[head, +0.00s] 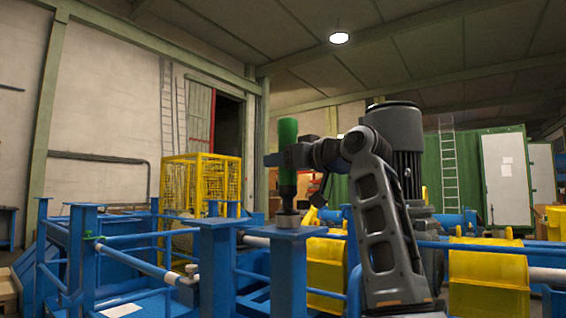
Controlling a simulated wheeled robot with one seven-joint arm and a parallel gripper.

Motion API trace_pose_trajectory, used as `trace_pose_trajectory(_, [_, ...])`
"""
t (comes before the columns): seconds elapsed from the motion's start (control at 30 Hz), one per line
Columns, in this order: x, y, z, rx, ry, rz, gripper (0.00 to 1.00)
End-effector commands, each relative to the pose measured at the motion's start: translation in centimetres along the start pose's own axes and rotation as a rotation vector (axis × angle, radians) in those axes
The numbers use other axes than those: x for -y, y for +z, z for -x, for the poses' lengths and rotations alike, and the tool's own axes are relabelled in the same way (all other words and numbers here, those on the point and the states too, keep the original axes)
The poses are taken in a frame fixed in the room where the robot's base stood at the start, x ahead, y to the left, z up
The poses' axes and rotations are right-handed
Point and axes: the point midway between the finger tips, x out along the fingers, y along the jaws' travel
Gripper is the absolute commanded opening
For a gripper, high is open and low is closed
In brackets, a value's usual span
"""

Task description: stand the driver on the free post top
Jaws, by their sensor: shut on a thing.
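The driver (287,136) is upright, with a green body and a narrower dark lower part. My gripper (284,158) is shut around its middle, reaching in from the right. The driver is over the flat top of a blue post (286,233) in the front middle. A round grey piece (287,220) shows between the driver's lower end and that post top; I cannot tell whether it belongs to the driver or whether the two touch. Another blue post (217,223) with a bare-looking flat top stands just left.
Blue posts (84,206) and rails (130,238) fill the left. Yellow guards (488,277) and a large grey motor (396,128) stand to the right. A yellow mesh cage (200,183) is behind. Space above the posts on the left is clear.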

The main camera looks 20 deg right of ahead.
Motion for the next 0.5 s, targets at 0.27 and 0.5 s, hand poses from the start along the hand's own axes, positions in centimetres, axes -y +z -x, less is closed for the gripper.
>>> trace_pose_trajectory(0.27, [0.01,-0.20,0.12,-0.007,0.001,0.002,0.00])
trace_pose_trajectory(0.5, [-0.02,0.29,0.04,-0.002,0.000,0.001,0.60])
